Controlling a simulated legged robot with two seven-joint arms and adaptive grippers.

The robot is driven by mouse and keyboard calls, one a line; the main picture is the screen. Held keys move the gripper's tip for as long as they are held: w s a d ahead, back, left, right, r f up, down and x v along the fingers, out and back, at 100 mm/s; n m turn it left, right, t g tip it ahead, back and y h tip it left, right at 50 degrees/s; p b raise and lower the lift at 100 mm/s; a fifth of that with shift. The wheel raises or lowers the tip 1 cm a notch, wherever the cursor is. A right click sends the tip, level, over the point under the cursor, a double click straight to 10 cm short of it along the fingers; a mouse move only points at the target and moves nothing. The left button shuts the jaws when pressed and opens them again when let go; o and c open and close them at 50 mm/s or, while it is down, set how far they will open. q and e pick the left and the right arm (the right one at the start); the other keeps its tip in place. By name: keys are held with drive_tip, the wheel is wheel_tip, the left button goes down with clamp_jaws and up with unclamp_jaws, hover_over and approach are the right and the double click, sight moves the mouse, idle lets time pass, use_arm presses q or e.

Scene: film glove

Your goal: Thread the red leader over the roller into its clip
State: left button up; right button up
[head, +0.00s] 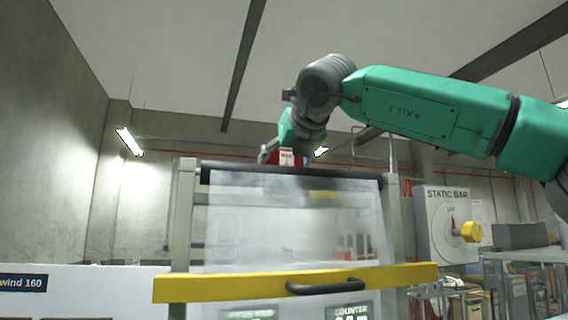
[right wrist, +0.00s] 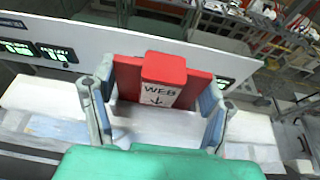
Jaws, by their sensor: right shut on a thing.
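The red leader (head: 301,160) shows as a small red piece with a pale label just above the dark roller (head: 225,174) in the head view. In the right wrist view the red leader (right wrist: 165,66) is a red bar with a raised block marked "WEB" and a down arrow. My right gripper (head: 284,157) is above the roller, shut on the leader; its fingers (right wrist: 158,108) stand at both sides of it in the wrist view. A translucent film sheet (head: 285,220) spans the frame below the roller. I cannot make out the clip. My left gripper is out of view.
A yellow bar (head: 220,287) with a black handle (head: 326,287) crosses the front of the frame. Upright posts (head: 183,215) flank the film. A grey "STATIC BAR" box (head: 437,215) with a yellow knob (head: 470,232) stands at the right. The space above the roller's left end is clear.

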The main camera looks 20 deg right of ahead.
drive_tip(key=shift+f, duration=0.2)
drive_tip(key=o, duration=1.5)
drive_tip(key=shift+c, duration=0.2)
drive_tip(key=v, duration=1.1)
drive_tip(key=shift+s, duration=0.35)
drive_tip(key=shift+r, duration=0.1)
